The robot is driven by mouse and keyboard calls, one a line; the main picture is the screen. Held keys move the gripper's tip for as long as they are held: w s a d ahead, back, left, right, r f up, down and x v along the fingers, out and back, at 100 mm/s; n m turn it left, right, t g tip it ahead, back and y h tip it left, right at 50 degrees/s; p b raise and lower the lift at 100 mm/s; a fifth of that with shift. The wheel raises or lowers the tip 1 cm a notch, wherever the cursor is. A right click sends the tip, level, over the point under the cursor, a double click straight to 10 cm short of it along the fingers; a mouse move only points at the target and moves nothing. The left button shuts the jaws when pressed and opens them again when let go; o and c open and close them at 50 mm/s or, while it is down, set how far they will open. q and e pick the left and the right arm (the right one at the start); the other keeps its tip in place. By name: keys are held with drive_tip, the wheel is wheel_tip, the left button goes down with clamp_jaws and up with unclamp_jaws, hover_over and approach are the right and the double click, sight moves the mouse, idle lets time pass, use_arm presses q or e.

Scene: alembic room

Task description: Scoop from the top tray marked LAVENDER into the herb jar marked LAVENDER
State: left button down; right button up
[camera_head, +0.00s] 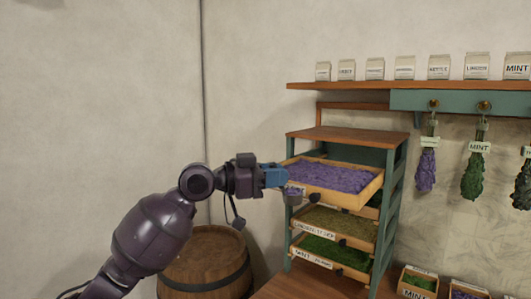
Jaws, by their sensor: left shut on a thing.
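The top tray (366,191) is a wooden drawer full of purple herb (330,176). It juts out of the rack, and I cannot read a label on it. My left gripper (283,177) is at the tray's front left corner. I cannot make out a jar marked LAVENDER. My right gripper is not in view.
Lower trays marked LINDEN (316,234) and MINT (312,258) sit below. A barrel (205,268) stands left of the rack (388,215). Small boxes (419,281) line the bottom right. Labelled pale containers (404,68) stand on the shelf (390,86); herb bunches (474,175) hang below.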

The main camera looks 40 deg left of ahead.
use_arm(q)
drive_tip(key=d+f+n+y, duration=0.2)
drive_tip(key=d+f, duration=0.4)
drive_tip(key=f, duration=0.4)
drive_tip(key=s+d+f+n+t+y, duration=0.1)
drive_tip(key=d+f+n+y, duration=0.1)
drive_tip(key=d+f+y, duration=0.2)
drive_tip(key=d+f+n+t+y, duration=0.1)
drive_tip(key=d+f+n+y, duration=0.1)
drive_tip(key=d+f, duration=0.7)
wheel_tip(320, 180, down, 8)
drive_tip(key=shift+s+d+r+y, duration=0.25)
drive_tip(key=shift+s+d+y, duration=0.15)
drive_tip(key=shift+y, duration=0.1)
